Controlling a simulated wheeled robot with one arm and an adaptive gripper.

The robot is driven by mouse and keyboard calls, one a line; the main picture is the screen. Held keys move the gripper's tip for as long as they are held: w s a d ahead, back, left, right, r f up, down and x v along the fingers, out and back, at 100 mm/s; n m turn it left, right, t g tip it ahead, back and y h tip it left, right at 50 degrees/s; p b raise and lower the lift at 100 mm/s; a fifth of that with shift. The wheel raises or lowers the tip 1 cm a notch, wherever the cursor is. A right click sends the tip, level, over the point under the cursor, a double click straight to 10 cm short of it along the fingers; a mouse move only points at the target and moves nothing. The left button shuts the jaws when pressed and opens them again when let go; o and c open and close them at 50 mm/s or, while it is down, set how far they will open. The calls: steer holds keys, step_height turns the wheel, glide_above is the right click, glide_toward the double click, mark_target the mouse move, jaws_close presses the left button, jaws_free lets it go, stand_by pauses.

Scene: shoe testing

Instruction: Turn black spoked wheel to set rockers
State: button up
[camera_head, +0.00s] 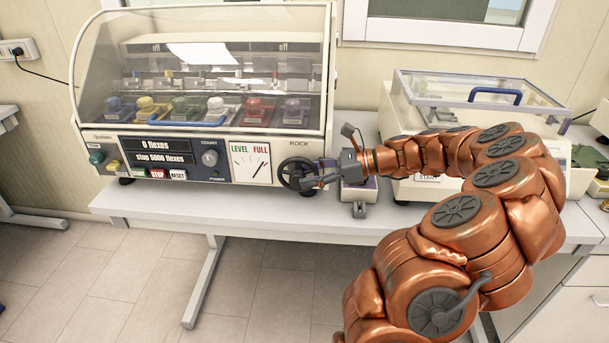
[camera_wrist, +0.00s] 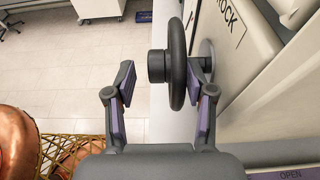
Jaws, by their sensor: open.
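The black spoked wheel (camera_head: 292,172) sits at the lower right of the flexing machine's front, under the word ROCK. In the wrist view the wheel (camera_wrist: 178,62) shows edge-on, with its hub to the left and its shaft to the right. My gripper (camera_head: 318,180) is open at the wheel's right side. In the wrist view my gripper (camera_wrist: 162,80) has one finger on each side of the wheel, with a clear gap on the left; contact on the right cannot be told. The rockers (camera_head: 215,105), bearing coloured shoes, stand in a row under the clear hood.
The control panel (camera_head: 160,160) reads 0 flexes, beside a LEVEL/FULL dial (camera_head: 250,163). A second machine with a clear lid (camera_head: 470,92) stands to the right, behind my arm.

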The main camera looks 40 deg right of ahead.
steer(key=v, duration=1)
steer(key=shift+a, duration=0.1)
steer(key=a+r+n+g, duration=0.1)
steer(key=a+n+g, duration=0.75)
steer(key=a, duration=1.25)
steer(key=s+a+f+n+g+h, duration=0.2)
steer(key=s+a+n+h, duration=0.2)
steer(key=s+a+n, duration=0.5)
steer(key=s+f+n+h, duration=0.3)
steer(key=s+n, duration=0.1)
steer(key=s, duration=0.2)
steer(key=s+d+f+n+h, duration=0.1)
steer(key=s+f+n+h, duration=0.2)
steer(key=s, duration=0.3)
steer(key=shift+s+n+g+h, duration=0.4)
steer(key=shift+n+g+h, duration=0.1)
steer(key=shift+n, duration=0.35)
